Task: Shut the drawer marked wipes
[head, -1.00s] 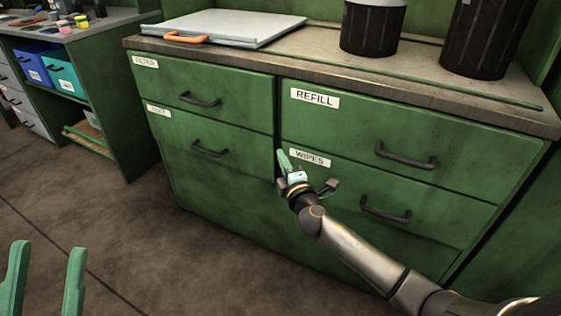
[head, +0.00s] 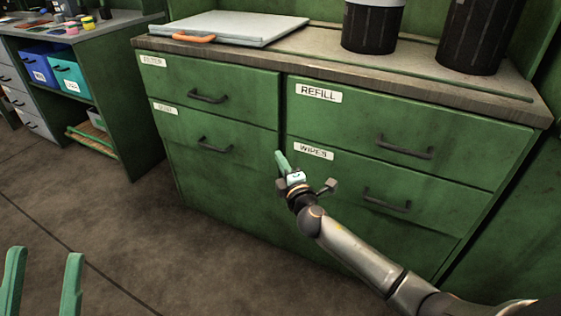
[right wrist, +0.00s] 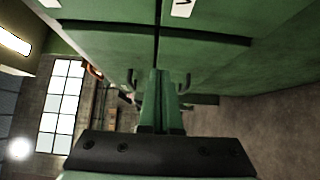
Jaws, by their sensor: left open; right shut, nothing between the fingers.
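The drawer marked wipes (head: 420,192) is the lower one in the right column of the green cabinet. Its white label (head: 314,151) is at its upper left, and its dark bar handle (head: 387,199) is at the right. Its front looks flush or nearly flush with the drawer above; I cannot tell if a small gap is left. My right gripper (head: 281,156) is shut and empty, with its fingertips by the left edge of this drawer. I cannot tell if they touch it. Its closed fingers also show in the right wrist view (right wrist: 160,95). My left gripper (head: 45,252) is open and empty at the lower left.
The refill drawer (head: 460,140) is above and looks closed. Two more drawers (head: 240,90) fill the left column. A grey board with an orange handle (head: 240,27) and dark bins (head: 373,28) stand on top. The floor (head: 130,240) in front is clear.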

